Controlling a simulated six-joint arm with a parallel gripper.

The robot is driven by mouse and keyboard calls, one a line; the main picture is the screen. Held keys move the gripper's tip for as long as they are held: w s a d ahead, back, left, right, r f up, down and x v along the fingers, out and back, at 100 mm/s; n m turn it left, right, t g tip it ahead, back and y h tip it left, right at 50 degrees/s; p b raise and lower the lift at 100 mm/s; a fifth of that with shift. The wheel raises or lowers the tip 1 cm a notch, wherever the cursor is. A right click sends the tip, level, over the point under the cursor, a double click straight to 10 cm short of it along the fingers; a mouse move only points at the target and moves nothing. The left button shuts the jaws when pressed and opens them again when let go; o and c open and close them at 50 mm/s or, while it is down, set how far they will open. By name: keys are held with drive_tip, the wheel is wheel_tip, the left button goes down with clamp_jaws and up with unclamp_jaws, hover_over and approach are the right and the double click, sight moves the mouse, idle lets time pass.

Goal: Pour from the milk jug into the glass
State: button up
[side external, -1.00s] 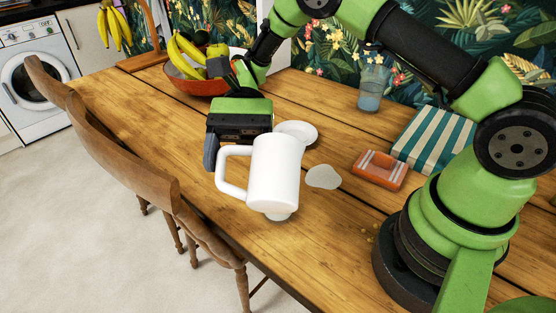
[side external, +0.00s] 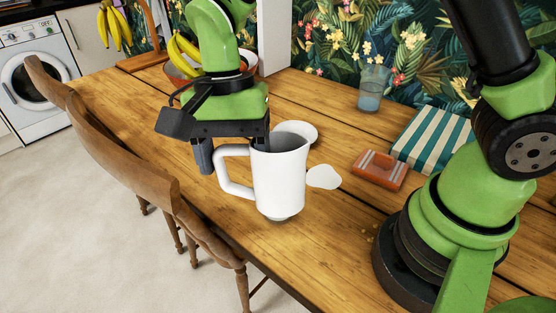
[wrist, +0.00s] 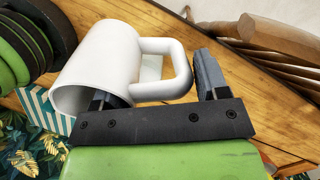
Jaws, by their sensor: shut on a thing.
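The milk jug (side external: 280,180) is white with a big handle and is close to upright in the side external view. My gripper (side external: 232,155) is shut on it from the handle side. In the wrist view my gripper (wrist: 158,95) has the handle of the jug (wrist: 100,62) between its fingers, one finger partly hidden at the jug's mouth. A small grey rounded edge shows under the jug in the side view; I cannot tell if it is a glass. A clear glass (side external: 372,88) with bluish contents stands at the back by the wall. The jug's inside is mostly hidden.
A white flat patch (side external: 324,177) lies on the table right of the jug, and a white saucer (side external: 300,130) is behind it. An orange dish (side external: 379,170) and a striped cloth (side external: 434,140) lie right. A fruit bowl (side external: 176,72) is behind my gripper; chairs (side external: 130,170) line the front edge.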

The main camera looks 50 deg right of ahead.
drive_tip(key=shift+s+a+r+t+h, duration=0.15)
drive_tip(key=shift+a+r+t+h, duration=0.1)
drive_tip(key=shift+a+t+h, duration=0.55)
drive_tip(key=shift+d+y, duration=0.15)
drive_tip(key=shift+y, duration=0.15)
drive_tip(key=shift+r+t+h, duration=0.3)
drive_tip(key=shift+r+h, duration=0.1)
drive_tip(key=shift+r, duration=1.1)
drive_tip(key=shift+d, duration=0.1)
drive_tip(key=d+f+n, duration=0.2)
drive_tip(key=d+n, duration=0.8)
drive_tip(key=d, duration=0.6)
drive_tip(key=shift+w+d+n, duration=0.15)
drive_tip(key=shift+w+n, duration=0.2)
drive_tip(key=shift+n, duration=0.05)
